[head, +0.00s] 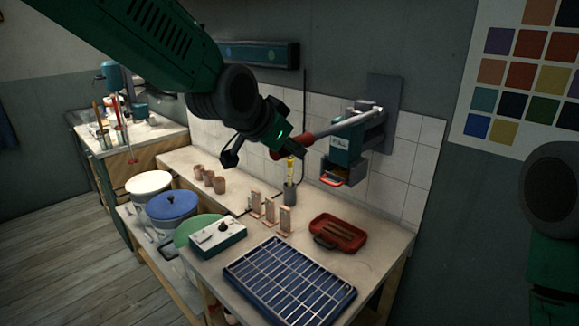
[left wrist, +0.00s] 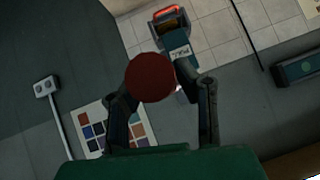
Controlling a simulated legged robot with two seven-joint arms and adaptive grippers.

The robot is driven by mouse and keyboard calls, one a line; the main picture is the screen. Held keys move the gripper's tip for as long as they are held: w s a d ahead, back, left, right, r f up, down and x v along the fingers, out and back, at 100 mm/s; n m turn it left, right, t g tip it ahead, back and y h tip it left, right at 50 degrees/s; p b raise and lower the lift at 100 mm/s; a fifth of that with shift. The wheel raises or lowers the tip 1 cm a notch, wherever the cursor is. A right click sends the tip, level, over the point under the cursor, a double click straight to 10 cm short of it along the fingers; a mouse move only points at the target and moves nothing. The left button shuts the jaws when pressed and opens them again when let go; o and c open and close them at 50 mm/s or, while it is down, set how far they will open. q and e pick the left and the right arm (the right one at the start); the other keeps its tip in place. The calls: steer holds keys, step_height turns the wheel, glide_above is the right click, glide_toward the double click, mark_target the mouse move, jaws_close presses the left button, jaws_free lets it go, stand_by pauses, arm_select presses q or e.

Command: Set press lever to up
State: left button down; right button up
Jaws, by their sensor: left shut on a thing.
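The press (head: 345,155) is a teal and grey unit fixed to the wall above the back of the worktop. Its lever (head: 345,124) is a pale bar running left from the press, slanting slightly down to a red handle (head: 290,145). My left gripper (head: 267,152) is at that handle, shut on it. In the left wrist view the handle's round red end (left wrist: 150,78) sits between the two fingers, and the press (left wrist: 176,46) shows behind it. The finger contact is partly hidden. My right gripper is out of view; only part of that arm shows at the right edge.
Below are a blue rack (head: 290,285), a red tray (head: 338,234), a control box (head: 217,237), upright wooden pieces and a brush pot (head: 289,193). Small clay cups (head: 208,179) stand further back. A colour chart (head: 520,75) hangs at right. Air around the lever is clear.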

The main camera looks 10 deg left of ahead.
arm_select(q)
step_height(320, 180, up, 2)
steer(key=shift+w+r, duration=0.1)
steer(key=shift+w, duration=0.05)
steer(key=shift+r+g, duration=0.1)
steer(key=shift+g, duration=0.2)
steer(key=shift+w+r, duration=0.1)
steer(key=c, duration=1.3)
jaws_free()
steer(key=shift+w, duration=0.1)
steer(key=shift+o, duration=0.2)
steer(key=shift+d+f, duration=0.2)
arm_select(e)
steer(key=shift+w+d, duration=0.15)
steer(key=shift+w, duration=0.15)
arm_select(q)
steer(key=shift+r, duration=0.15)
steer(key=v, duration=1.1)
steer(key=shift+r, duration=0.15)
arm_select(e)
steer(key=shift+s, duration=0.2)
